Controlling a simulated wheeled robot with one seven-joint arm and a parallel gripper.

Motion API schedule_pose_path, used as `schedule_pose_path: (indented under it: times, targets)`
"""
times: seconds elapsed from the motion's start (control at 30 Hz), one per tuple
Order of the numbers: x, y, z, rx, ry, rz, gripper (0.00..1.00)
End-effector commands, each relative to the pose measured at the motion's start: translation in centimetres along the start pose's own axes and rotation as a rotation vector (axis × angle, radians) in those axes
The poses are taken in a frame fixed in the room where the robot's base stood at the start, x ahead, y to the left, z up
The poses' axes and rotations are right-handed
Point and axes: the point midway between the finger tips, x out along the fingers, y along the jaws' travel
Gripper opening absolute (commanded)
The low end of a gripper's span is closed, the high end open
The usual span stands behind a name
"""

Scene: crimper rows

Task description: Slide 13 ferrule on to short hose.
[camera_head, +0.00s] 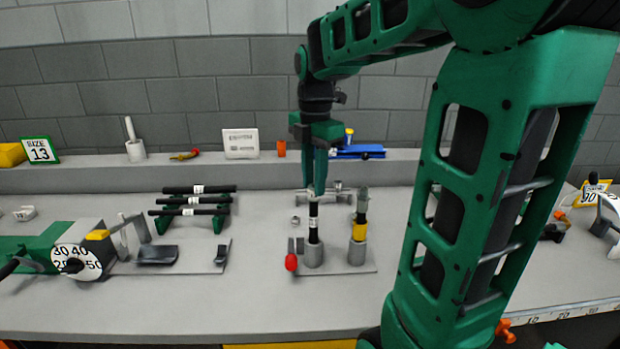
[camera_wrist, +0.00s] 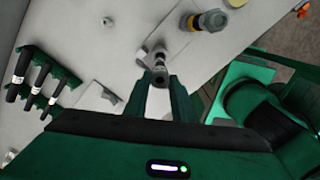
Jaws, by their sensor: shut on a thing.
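The short hose (camera_head: 313,222), black with a white label, stands upright in a grey round holder (camera_head: 313,255). My gripper (camera_head: 316,192) points down directly above it, with the fingertips at the hose's top end. In the wrist view, my gripper (camera_wrist: 160,80) is shut on a small grey metal ferrule (camera_wrist: 160,73) with a dark opening. The ferrule is in line with the hose below it. The fingers hide how far, if at all, the ferrule surrounds the hose. A "SIZE 13" sign (camera_head: 40,150) stands on the back ledge.
A yellow-banded hose (camera_head: 359,228) stands in a second holder close on the right. A red knob (camera_head: 291,262) is at the plate's front left. Black hoses (camera_head: 190,200) lie on a green rack to the left. A crimper with a number dial (camera_head: 76,263) stands at far left.

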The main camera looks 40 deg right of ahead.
Motion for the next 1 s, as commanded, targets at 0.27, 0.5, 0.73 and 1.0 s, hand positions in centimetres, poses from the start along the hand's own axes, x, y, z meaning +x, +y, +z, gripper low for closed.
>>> schedule_pose_path:
  times: [0.27,0.5,0.73,1.0]
  targets:
    - [0.6,0.0,0.0,0.000,0.000,0.000,0.01]
    - [1.1,0.0,0.0,0.000,0.000,-0.001,0.01]
    - [1.3,0.0,0.0,0.000,0.000,0.000,0.45]
    - [1.3,0.0,0.0,0.000,0.000,0.000,0.45]
